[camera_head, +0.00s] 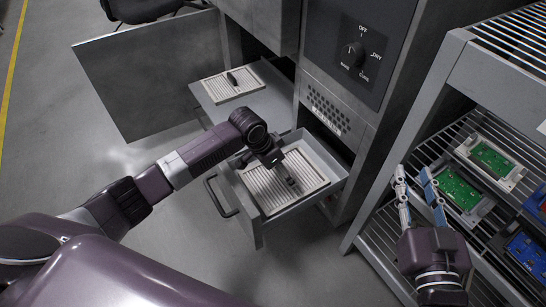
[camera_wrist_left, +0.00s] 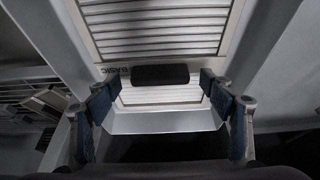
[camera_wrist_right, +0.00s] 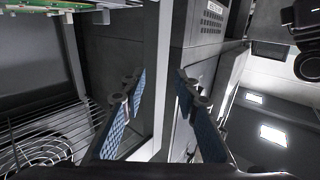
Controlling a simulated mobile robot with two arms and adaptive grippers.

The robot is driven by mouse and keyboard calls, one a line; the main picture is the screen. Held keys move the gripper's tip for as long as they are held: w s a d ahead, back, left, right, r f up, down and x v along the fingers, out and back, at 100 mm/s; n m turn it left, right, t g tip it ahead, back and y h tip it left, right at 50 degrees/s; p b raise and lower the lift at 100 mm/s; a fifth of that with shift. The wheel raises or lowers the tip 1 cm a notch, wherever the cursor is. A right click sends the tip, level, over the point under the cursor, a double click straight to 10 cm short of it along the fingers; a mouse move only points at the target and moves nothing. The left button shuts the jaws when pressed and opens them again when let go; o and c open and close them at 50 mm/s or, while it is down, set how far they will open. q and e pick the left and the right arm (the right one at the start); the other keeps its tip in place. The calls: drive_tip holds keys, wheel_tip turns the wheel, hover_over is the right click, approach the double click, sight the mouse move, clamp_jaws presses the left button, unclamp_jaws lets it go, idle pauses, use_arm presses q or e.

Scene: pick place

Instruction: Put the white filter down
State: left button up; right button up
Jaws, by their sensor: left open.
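A white ribbed filter (camera_head: 258,189) lies flat in the pulled-out lower drawer (camera_head: 257,231). In the left wrist view the filter (camera_wrist_left: 155,42) carries dark lettering and a black grip block (camera_wrist_left: 160,74). My left gripper (camera_head: 286,178) is over the drawer; its blue-padded fingers (camera_wrist_left: 161,85) stand open on either side of the black block, with small gaps showing. Whether the filter rests fully on the drawer floor is hard to tell. My right gripper (camera_head: 412,179) is open and empty beside the wire rack; its fingers also show in the right wrist view (camera_wrist_right: 157,84).
A second filter (camera_head: 220,89) with a black grip lies on a higher pulled-out shelf, beside an open metal door (camera_head: 140,70). The wire rack (camera_head: 383,236) on the right holds green and blue circuit boards (camera_head: 491,158). The cabinet (camera_head: 330,65) has a rotary dial.

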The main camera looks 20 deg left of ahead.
use_arm(q)
drive_tip(key=p+v, duration=0.2)
drive_tip(key=v, duration=0.4)
wheel_tip(320, 180, up, 4)
drive_tip(key=p, duration=0.2)
hover_over(275, 182)
drive_tip(key=s+a, duration=0.1)
drive_tip(key=shift+s+a+r, duration=0.15)
drive_tip(key=shift+s+r, duration=0.05)
use_arm(e)
drive_tip(key=s+d+f+g+h, duration=0.1)
drive_tip(key=s+d+f+g, duration=0.1)
drive_tip(key=s+f+g, duration=0.3)
drive_tip(key=s+d+f+g+h, duration=0.2)
drive_tip(key=s+f+g, duration=0.3)
drive_tip(key=f, duration=0.7)
drive_tip(key=s+d, duration=0.1)
drive_tip(key=s, duration=0.1)
drive_tip(key=shift+s+d+m+g, duration=0.3)
drive_tip(key=shift+s, duration=0.05)
